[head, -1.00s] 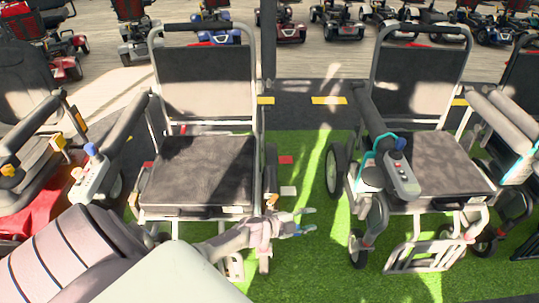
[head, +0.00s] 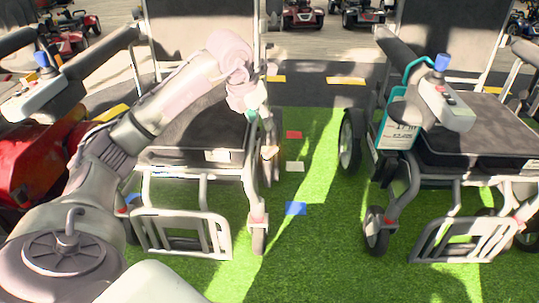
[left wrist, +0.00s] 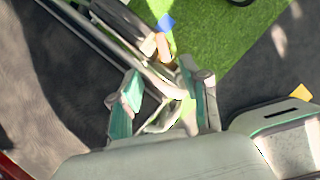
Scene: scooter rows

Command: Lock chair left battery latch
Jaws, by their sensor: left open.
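The left wheelchair (head: 190,135) stands on the green turf, with a dark seat and a grey frame. A small orange-tan part (head: 270,152), possibly the battery latch, sits low on the frame at the seat's right side. It also shows in the left wrist view (left wrist: 162,46), just beyond the fingertips. My left gripper (head: 262,116) points down beside the seat's right edge, above that part. In the left wrist view my left gripper (left wrist: 160,90) has its teal-padded fingers apart, with grey frame tubes between and behind them. I cannot tell whether they touch. My right gripper is out of view.
A second wheelchair (head: 480,135) with a joystick controller (head: 445,105) stands to the right. Turf between the chairs is clear, with flat red, white and blue markers (head: 295,208). A red seat (head: 35,160) is at the left. Scooters stand behind.

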